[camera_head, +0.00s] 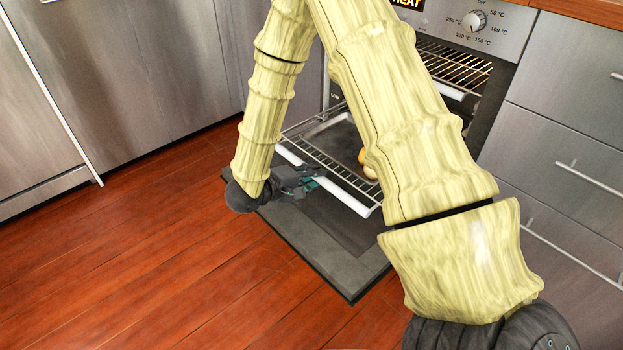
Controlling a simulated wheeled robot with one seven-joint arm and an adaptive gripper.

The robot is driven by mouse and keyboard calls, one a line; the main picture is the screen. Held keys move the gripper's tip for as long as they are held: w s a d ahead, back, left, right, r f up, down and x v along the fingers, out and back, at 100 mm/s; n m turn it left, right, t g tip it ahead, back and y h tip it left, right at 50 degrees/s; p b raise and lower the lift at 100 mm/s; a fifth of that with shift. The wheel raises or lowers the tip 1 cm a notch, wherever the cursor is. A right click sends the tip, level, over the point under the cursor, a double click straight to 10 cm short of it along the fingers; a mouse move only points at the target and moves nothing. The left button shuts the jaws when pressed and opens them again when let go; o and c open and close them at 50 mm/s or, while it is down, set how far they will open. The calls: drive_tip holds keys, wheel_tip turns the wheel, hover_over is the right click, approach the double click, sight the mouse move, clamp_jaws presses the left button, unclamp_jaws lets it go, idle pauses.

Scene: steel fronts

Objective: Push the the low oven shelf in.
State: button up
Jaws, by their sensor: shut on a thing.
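The low oven shelf (349,199) is a wire rack with a white bar along its front. It sticks out of the oven above the lowered door. My gripper (311,178) is at the front of this shelf, left of its middle, and is shut on the front bar. My arm hides the right part of the shelf and much of the oven opening.
The oven door (330,253) hangs open and low over the wooden floor. A higher rack (452,62) sits inside the oven. Round tan items (368,172) show by the low shelf, partly behind my arm. Steel drawers (560,145) stand right; floor is clear at left.

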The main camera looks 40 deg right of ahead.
sight(334, 162)
drive_tip(key=shift+w+d+r+p, duration=0.1)
drive_tip(key=shift+w+d+p, duration=0.1)
drive_tip(key=shift+d+p, duration=1.6)
drive_tip(key=shift+w+d+p, duration=0.2)
drive_tip(key=shift+d+p, duration=0.8)
drive_tip(key=shift+d, duration=1.5)
drive_tip(key=shift+w+d+p, duration=0.15)
drive_tip(key=shift+d+p, duration=0.95)
drive_tip(key=shift+d, duration=1)
drive_tip(key=shift+w+d+p, duration=0.15)
drive_tip(key=shift+d+p, duration=0.9)
drive_tip(key=shift+d, duration=1.05)
drive_tip(key=shift+w+d+p, duration=0.2)
drive_tip(key=shift+d+p, duration=0.55)
drive_tip(key=shift+d, duration=1.5)
drive_tip(key=shift+w+d+p, duration=0.15)
drive_tip(key=shift+d+p, duration=0.6)
drive_tip(key=shift+d, duration=1.5)
drive_tip(key=shift+w+d+p, duration=0.2)
drive_tip(key=shift+d+p, duration=0.15)
drive_tip(key=shift+d, duration=1.8)
drive_tip(key=shift+w+d+p, duration=0.2)
drive_tip(key=shift+d+p, duration=0.15)
drive_tip(key=shift+d, duration=2.75)
drive_tip(key=o, duration=0.9)
drive_tip(key=shift+a, duration=0.1)
